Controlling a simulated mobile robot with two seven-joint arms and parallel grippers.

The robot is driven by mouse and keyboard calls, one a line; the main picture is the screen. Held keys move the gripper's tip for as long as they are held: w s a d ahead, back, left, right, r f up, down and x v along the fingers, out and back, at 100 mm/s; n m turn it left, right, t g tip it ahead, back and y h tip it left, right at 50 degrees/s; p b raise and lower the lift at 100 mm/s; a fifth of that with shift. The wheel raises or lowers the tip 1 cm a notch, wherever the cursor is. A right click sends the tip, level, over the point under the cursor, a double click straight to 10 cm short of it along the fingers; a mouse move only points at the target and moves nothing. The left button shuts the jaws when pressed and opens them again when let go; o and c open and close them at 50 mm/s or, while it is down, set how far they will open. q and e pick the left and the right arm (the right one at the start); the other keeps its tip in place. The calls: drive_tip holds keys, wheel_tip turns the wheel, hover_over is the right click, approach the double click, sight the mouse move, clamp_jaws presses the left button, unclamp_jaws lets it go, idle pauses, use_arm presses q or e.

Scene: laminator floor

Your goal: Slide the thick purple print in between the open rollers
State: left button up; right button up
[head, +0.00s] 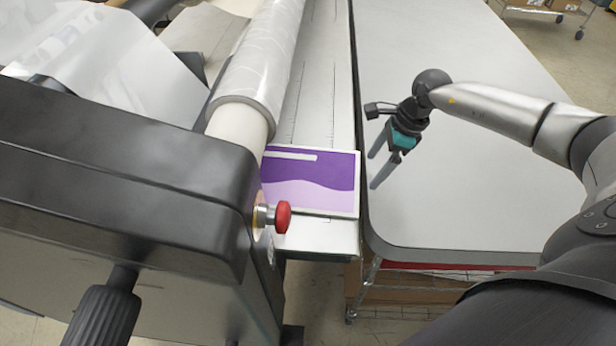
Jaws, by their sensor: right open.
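The purple print (320,179), with a white border and a paler wavy band, lies flat on the laminator's metal feed table (327,242). Its left edge reaches the roller side and is hidden by the roller and the black end housing. The roller (259,88) is long, pale and wrapped in clear film; the gap under it cannot be seen. My right gripper (378,170) is open and empty above the grey table, to the right of the print and apart from it. My left gripper does not show.
A red knob (282,217) sticks out from the black end housing (120,180) close to the print's near left corner. A grey side table (450,190) with rounded corners stands to the right, its top clear. A cart (545,8) stands far back.

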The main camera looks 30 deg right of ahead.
sight(348, 178)
drive_tip(key=shift+f+b, duration=1.5)
drive_tip(key=shift+f, duration=0.2)
idle(0.3)
drive_tip(key=shift+s+d, duration=0.15)
drive_tip(key=shift+d, duration=0.05)
idle(0.9)
drive_tip(key=shift+w+d+b, duration=0.45)
drive_tip(key=shift+w+b, duration=0.4)
drive_tip(key=shift+b, duration=0.25)
drive_tip(key=shift+w+a, duration=0.4)
drive_tip(key=shift+a, duration=0.25)
drive_tip(key=shift+w+a, duration=0.35)
drive_tip(key=shift+a, duration=0.3)
drive_tip(key=shift+s+d, duration=0.15)
drive_tip(key=shift+d, duration=0.1)
drive_tip(key=shift+s, duration=0.15)
drive_tip(key=shift+s+a+p, duration=0.4)
drive_tip(key=shift+s, duration=0.1)
drive_tip(key=shift+w+a, duration=0.4)
drive_tip(key=shift+a, duration=0.25)
drive_tip(key=shift+w+a, duration=0.35)
drive_tip(key=shift+a, duration=0.25)
idle(0.4)
